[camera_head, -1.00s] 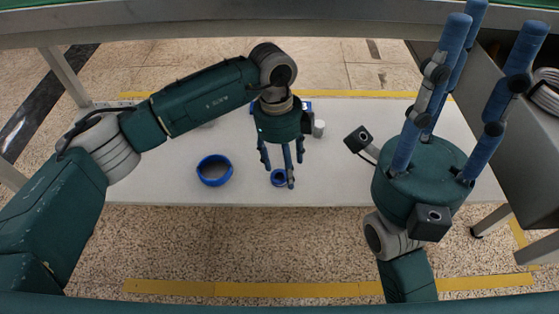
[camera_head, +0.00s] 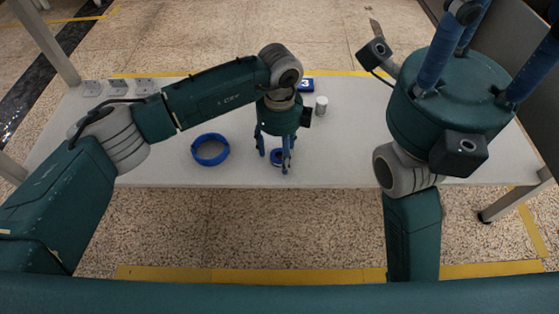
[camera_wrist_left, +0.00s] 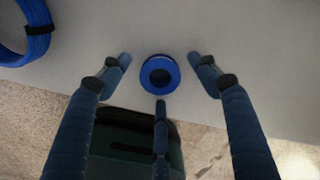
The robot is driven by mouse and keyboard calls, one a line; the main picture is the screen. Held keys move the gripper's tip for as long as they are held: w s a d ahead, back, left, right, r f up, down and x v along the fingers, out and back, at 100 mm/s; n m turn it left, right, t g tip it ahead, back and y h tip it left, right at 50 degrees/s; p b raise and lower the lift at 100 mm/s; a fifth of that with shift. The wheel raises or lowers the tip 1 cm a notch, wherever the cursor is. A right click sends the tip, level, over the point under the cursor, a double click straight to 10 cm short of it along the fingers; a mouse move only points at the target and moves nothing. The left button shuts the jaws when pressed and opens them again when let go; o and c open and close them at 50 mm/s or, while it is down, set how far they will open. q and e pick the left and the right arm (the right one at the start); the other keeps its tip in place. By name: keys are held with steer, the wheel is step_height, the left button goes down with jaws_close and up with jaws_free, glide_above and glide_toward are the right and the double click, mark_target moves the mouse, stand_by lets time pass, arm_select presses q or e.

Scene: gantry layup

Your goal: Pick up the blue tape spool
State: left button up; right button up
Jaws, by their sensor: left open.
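The blue tape spool (camera_head: 276,160) is a small blue ring on the pale table, near its front edge. It is partly hidden by my left gripper's fingers in the head view. My left gripper (camera_head: 278,168) points down over it. In the left wrist view the spool (camera_wrist_left: 148,73) shows whole, with a dark centre, between the spread fingers of the left gripper (camera_wrist_left: 161,75). The fingers are open and I see a gap on each side of the spool. My right gripper (camera_head: 480,50) points up at the right with spread fingers; their tips are cut off.
A larger blue coil (camera_head: 196,155) lies left of the spool, its edge also in the left wrist view (camera_wrist_left: 30,50). A white cylinder (camera_head: 321,106) and a blue numbered box (camera_head: 307,85) stand behind. Small grey pieces (camera_head: 117,87) sit at the table's back left. The table's (camera_head: 345,155) right part is clear.

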arm_select(q)
steer(key=shift+f, duration=0.1)
steer(key=c, duration=1)
steer(key=shift+c, duration=0.2)
